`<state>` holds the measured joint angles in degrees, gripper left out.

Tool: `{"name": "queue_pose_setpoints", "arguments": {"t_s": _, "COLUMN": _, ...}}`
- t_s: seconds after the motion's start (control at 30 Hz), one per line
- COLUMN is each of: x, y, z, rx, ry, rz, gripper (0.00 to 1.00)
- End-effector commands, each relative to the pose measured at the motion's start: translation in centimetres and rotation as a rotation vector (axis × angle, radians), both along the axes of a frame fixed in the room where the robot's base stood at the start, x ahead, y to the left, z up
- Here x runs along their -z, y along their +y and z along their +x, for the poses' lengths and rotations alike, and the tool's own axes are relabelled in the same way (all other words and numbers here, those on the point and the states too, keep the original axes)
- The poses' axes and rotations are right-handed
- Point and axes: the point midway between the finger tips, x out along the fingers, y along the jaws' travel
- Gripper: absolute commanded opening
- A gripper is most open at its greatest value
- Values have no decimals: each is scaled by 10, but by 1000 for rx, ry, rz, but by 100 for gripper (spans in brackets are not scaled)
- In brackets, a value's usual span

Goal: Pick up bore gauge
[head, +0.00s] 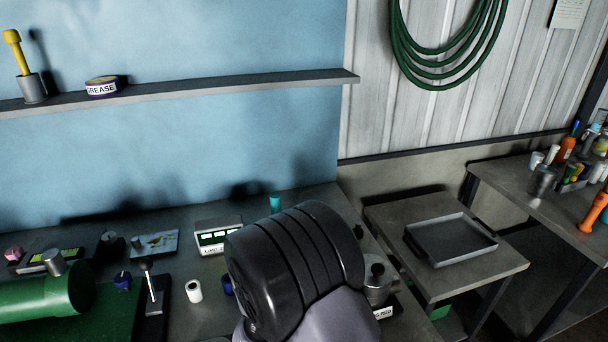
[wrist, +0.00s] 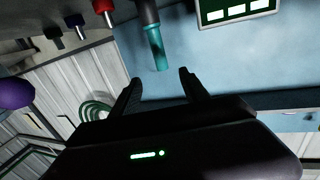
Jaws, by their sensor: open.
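A slim cylinder, teal at one end and dark at the other, shows in the wrist view (wrist: 155,40). It may be the bore gauge, but I cannot tell for certain. In the head view a teal cylinder (head: 275,203) stands near the back of the bench, its lower part hidden by my arm. My gripper (wrist: 160,80) is open and empty in the wrist view. The teal end lies just beyond the gap between the fingertips, with no visible contact. In the head view my dark arm link hides the gripper.
A white display box (head: 218,234) stands left of the teal cylinder. A metal pot (head: 377,282) is to the right of my arm. A white roll (head: 194,291), a rod on a dark base (head: 152,285) and a green cylinder (head: 45,297) occupy the left. A grey tray (head: 450,241) lies on the side table.

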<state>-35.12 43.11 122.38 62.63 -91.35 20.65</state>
Motion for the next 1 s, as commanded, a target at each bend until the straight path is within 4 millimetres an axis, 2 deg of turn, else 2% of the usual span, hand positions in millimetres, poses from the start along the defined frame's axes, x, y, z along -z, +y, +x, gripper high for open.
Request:
{"name": "queue_pose_setpoints", "arguments": {"t_s": 0.07, "x": 3, "y": 5, "z": 1, "rx": -6, "ry": -23, "rz": -29, "gripper": 54}}
{"name": "queue_pose_setpoints", "arguments": {"t_s": 0.13, "x": 4, "y": 6, "z": 13, "rx": -6, "ry": -31, "rz": -31, "gripper": 54}}
{"name": "queue_pose_setpoints", "arguments": {"t_s": 0.4, "x": 6, "y": 6, "z": 92, "rx": -5, "ry": -31, "rz": -30, "gripper": 54}}
{"name": "queue_pose_setpoints", "arguments": {"t_s": 0.5, "x": 6, "y": 6, "z": 110, "rx": -6, "ry": -30, "rz": -31, "gripper": 54}}
{"name": "queue_pose_setpoints", "arguments": {"t_s": 0.63, "x": 7, "y": 6, "z": 126, "rx": -6, "ry": -29, "rz": -32, "gripper": 54}}
{"name": "queue_pose_setpoints", "arguments": {"t_s": 0.83, "x": 10, "y": 3, "z": 164, "rx": -6, "ry": -29, "rz": -31, "gripper": 54}}
{"name": "queue_pose_setpoints", "arguments": {"t_s": 1.0, "x": 9, "y": 3, "z": 172, "rx": -8, "ry": -28, "rz": -33, "gripper": 54}}
